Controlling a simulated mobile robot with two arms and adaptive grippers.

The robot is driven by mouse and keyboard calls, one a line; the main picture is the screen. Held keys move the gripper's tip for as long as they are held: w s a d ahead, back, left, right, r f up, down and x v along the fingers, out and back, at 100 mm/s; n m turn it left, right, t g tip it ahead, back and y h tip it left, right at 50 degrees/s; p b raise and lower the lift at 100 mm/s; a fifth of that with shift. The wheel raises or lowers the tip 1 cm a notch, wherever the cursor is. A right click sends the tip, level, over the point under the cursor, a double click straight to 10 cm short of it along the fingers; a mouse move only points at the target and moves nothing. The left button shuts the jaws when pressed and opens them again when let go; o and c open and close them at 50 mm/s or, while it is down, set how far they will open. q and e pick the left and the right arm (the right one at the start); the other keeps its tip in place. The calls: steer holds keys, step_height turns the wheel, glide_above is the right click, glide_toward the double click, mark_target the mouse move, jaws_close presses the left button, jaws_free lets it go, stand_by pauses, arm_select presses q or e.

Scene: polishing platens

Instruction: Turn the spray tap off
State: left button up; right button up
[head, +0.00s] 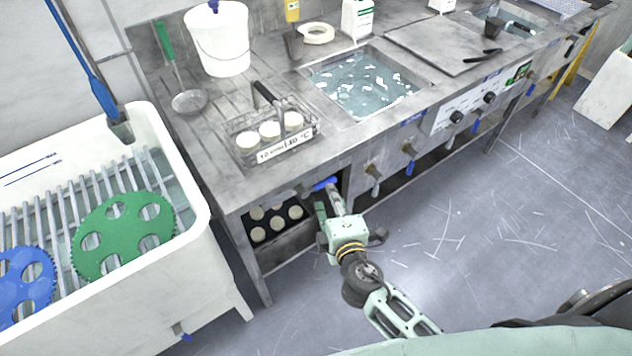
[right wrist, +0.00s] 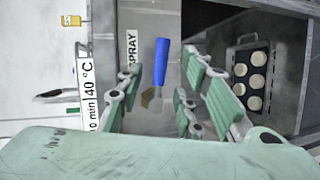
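The spray tap has a blue lever (right wrist: 161,63) and a brass-coloured body (right wrist: 150,97). It sits beside a SPRAY label (right wrist: 131,50) on the bench front. In the head view the blue lever (head: 325,184) shows under the bench edge, close to my right gripper (head: 331,208). In the right wrist view my right gripper (right wrist: 164,88) is open, with its pads on either side of the lever. There is visible space between the lever and the pads, and nothing is gripped. My left gripper is not in view.
A shelf under the bench holds a dark tray (right wrist: 241,106) of pale discs. A wire basket (head: 236,130) stands on the bench above. Other taps (head: 409,150) line the bench front to the right. A white tub (head: 205,215) with platens stands at left. The floor (head: 450,220) is clear.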

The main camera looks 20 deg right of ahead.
mark_target(320, 185)
steer(key=x, duration=0.7)
steer(key=shift+f, duration=0.1)
steer(key=shift+c, duration=0.4)
jaws_close()
